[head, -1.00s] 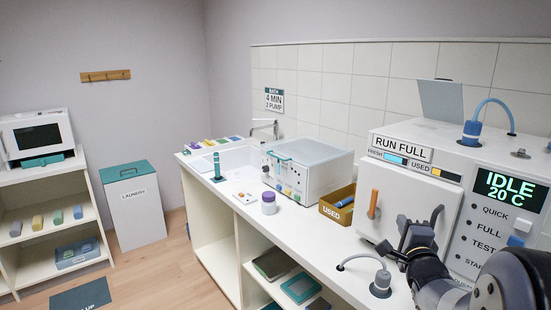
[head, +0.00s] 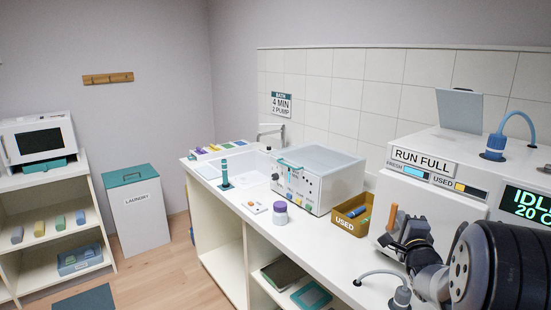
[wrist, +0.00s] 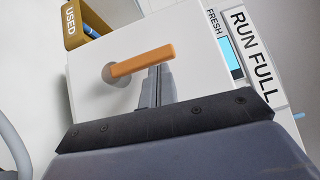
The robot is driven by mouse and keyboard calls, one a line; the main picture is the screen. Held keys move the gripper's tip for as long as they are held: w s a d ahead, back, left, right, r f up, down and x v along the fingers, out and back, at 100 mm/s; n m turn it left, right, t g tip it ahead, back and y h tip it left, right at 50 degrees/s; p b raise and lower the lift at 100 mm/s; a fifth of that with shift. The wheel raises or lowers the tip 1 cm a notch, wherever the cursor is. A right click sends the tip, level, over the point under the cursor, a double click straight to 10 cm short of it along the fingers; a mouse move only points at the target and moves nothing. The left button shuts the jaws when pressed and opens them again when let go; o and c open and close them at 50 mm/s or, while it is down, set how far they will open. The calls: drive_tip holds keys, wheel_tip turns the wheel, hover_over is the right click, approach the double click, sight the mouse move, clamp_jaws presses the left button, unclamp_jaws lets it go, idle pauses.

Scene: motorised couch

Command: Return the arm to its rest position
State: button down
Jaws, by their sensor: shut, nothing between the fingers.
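My gripper (head: 408,224) is at the right of the head view, in front of the white machine with the RUN FULL sign. Its fingers are shut and empty. In the wrist view my gripper (wrist: 157,84) points at the machine's white door (wrist: 90,80). The orange door handle (wrist: 142,60) lies just beyond the fingertips; I cannot tell whether they touch. The handle (head: 393,215) also shows in the head view, partly hidden by my gripper. The door looks closed. My arm fills the lower right of the head view and hides part of the machine (head: 430,160).
The USED box (head: 345,224) stands left of the machine. A grey fitting with a hose (head: 400,297) stands on the counter (head: 330,262) close below my arm. A white box-shaped device (head: 310,182), a purple-lidded jar (head: 280,212) and a sink are further left. The floor at left is open.

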drive_tip(key=s+d+f+b, duration=0.1)
drive_tip(key=s+f+b, duration=0.1)
drive_tip(key=s, duration=0.5)
drive_tip(key=s+d+f+m+t+b, duration=0.1)
drive_tip(key=s+f+b, duration=0.2)
drive_tip(key=s, duration=0.4)
drive_tip(key=shift+s+h, duration=0.2)
drive_tip(key=shift+h, duration=0.1)
drive_tip(key=shift+a+f, duration=0.1)
